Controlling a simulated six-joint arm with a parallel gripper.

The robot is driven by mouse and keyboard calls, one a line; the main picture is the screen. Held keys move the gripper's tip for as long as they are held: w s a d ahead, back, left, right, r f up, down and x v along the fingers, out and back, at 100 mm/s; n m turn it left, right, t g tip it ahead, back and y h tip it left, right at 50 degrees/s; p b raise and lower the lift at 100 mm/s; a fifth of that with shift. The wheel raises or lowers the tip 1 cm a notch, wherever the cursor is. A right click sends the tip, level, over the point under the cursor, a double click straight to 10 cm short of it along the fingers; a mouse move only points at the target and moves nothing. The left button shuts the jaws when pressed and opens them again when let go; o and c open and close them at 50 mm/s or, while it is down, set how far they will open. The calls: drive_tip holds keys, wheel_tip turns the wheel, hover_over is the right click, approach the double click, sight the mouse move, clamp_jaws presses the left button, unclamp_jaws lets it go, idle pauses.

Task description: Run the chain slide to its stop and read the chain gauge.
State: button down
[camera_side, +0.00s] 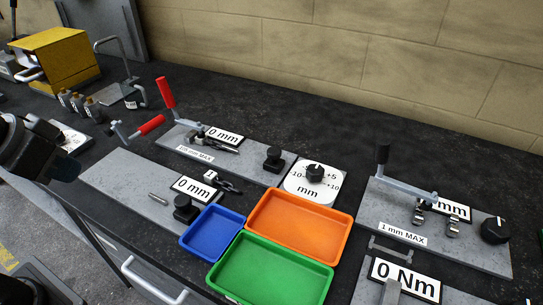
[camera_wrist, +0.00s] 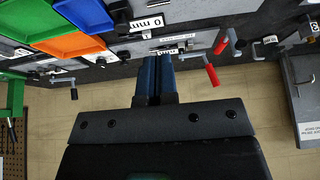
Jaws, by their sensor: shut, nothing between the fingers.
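A grey plate (camera_side: 120,176) left of the trays carries a short dark chain (camera_side: 229,187), a black knob block (camera_side: 186,208), a small pin (camera_side: 158,198) and a sign reading "0 mm" (camera_side: 193,190). A "0 mm" sign also shows in the wrist view (camera_wrist: 148,24). A second plate behind, with a maximum label (camera_side: 195,154), carries another "0 mm" sign (camera_side: 224,135), a small dark linkage and a black knob (camera_side: 273,157). I cannot tell for sure which is the chain gauge. My gripper (camera_wrist: 154,75) is shut and empty, its blue fingers together, away from the chain.
Blue (camera_side: 214,233), orange (camera_side: 300,226) and green (camera_side: 270,268) trays sit right of the front plate. A "1 mm MAX" plate (camera_side: 385,220) and a "0 Nm" sign (camera_side: 405,280) are at right. A yellow box (camera_side: 58,55) stands back left.

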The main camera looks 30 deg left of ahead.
sight(274, 150)
drive_tip(key=c, duration=1.9)
unclamp_jaws()
